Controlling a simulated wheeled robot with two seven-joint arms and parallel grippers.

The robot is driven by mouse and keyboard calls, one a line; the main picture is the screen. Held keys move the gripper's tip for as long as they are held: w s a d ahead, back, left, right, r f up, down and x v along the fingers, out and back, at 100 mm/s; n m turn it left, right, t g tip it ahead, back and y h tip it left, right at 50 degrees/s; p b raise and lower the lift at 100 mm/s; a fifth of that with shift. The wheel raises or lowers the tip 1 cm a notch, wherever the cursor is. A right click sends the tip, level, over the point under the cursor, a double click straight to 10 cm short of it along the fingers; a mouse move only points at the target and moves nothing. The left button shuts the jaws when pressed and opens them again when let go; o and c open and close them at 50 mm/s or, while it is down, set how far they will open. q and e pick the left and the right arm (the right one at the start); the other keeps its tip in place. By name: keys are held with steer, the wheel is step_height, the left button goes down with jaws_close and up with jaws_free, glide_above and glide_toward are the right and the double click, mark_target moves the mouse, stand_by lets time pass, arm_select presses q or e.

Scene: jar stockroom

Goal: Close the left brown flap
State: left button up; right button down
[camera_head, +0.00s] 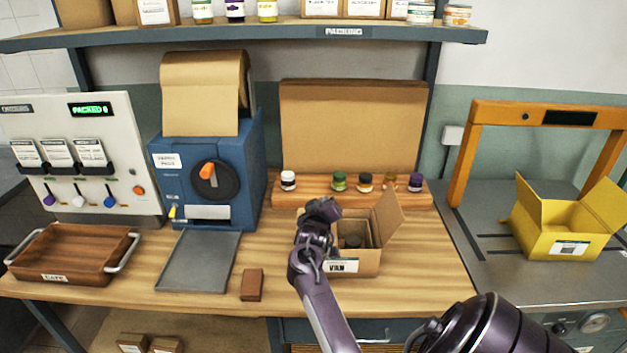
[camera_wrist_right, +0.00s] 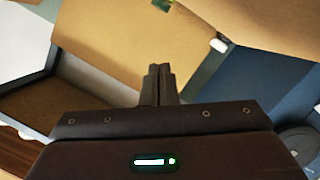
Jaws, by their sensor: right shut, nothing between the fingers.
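A small brown carton (camera_head: 368,262) with a "VAN" label stands on the wooden bench. Its right brown flap (camera_head: 388,218) stands up and leans outward. The left brown flap cannot be made out in the head view; my right arm and gripper cover the carton's left side. A dark jar (camera_head: 352,241) shows inside the carton. My right gripper (camera_head: 321,208) is above the carton's left edge, with its fingers shut and empty. In the right wrist view its shut fingertips (camera_wrist_right: 158,72) show before a large tan panel that I cannot identify surely. My left gripper is not in view.
Several small jars (camera_head: 339,181) stand on a wooden riser behind the carton. A blue press (camera_head: 250,165) and a grey tray (camera_head: 198,262) are to the left. A brown block (camera_head: 252,285) lies in front. A yellow box (camera_head: 560,220) stands on the right-hand table.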

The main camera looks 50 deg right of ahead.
mark_target(335, 227)
steer(key=f+m, duration=0.1)
steer(key=s+d+f+m+b, duration=0.1)
steer(key=s+f+m+y, duration=0.1)
steer(key=shift+d+f+t, duration=0.2)
steer(key=shift+d+t, duration=0.1)
steer(key=shift+s+d+f+m+t+y+b, duration=0.15)
steer(key=shift+f+m+b, duration=0.35)
steer(key=shift+f, duration=0.1)
steer(key=shift+s+d+f+m+t+y+b, duration=0.15)
steer(key=shift+f+m+b, duration=0.2)
steer(key=shift+f+m, duration=0.2)
steer(key=shift+s+d+f, duration=0.1)
steer(key=shift+d+f, duration=0.05)
steer(key=shift+f, duration=0.4)
